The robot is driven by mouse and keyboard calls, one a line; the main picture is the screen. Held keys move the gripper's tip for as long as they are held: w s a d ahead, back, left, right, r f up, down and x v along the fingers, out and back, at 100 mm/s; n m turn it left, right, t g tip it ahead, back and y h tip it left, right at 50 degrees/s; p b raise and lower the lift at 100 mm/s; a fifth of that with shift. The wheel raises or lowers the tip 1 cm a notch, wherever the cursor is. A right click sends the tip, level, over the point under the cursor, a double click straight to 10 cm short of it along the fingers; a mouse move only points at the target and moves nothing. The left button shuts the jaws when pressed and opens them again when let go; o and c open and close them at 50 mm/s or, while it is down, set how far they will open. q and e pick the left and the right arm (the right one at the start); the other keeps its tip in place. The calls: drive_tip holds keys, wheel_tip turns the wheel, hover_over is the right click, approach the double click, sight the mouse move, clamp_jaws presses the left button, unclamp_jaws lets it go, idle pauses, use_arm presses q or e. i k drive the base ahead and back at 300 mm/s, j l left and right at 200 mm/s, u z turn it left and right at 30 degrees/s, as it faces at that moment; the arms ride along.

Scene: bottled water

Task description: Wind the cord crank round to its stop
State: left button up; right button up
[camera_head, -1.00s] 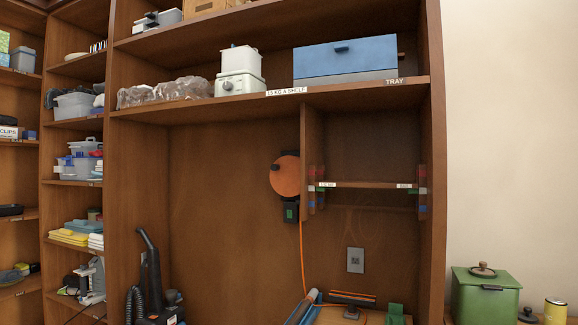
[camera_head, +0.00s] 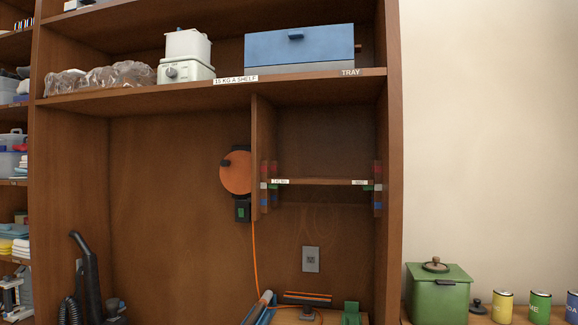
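The cord reel (camera_head: 236,173) is an orange disc mounted at the back of the wooden cabinet, against the left side of a divider. A small dark knob (camera_head: 226,163), which looks like the crank handle, sits at the disc's upper left. A dark box with a green patch (camera_head: 242,210) is below the reel. An orange cord (camera_head: 256,265) hangs from there down to the things at the bottom. Neither of my grippers is in view.
A blue tray box (camera_head: 300,50) and a white appliance (camera_head: 186,70) stand on the shelf above. A dark upright vacuum (camera_head: 88,275) stands at lower left. A green canister (camera_head: 438,295) is at right. The cabinet's middle left is open.

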sight(236, 169)
drive_tip(key=i+j+z, duration=0.5)
drive_tip(key=j+z, duration=0.3)
drive_tip(key=i+j, duration=0.15)
drive_tip(key=i+j+z, duration=0.1)
drive_tip(key=j, duration=0.3)
drive_tip(key=i+j, duration=0.15)
drive_tip(key=j, duration=0.15)
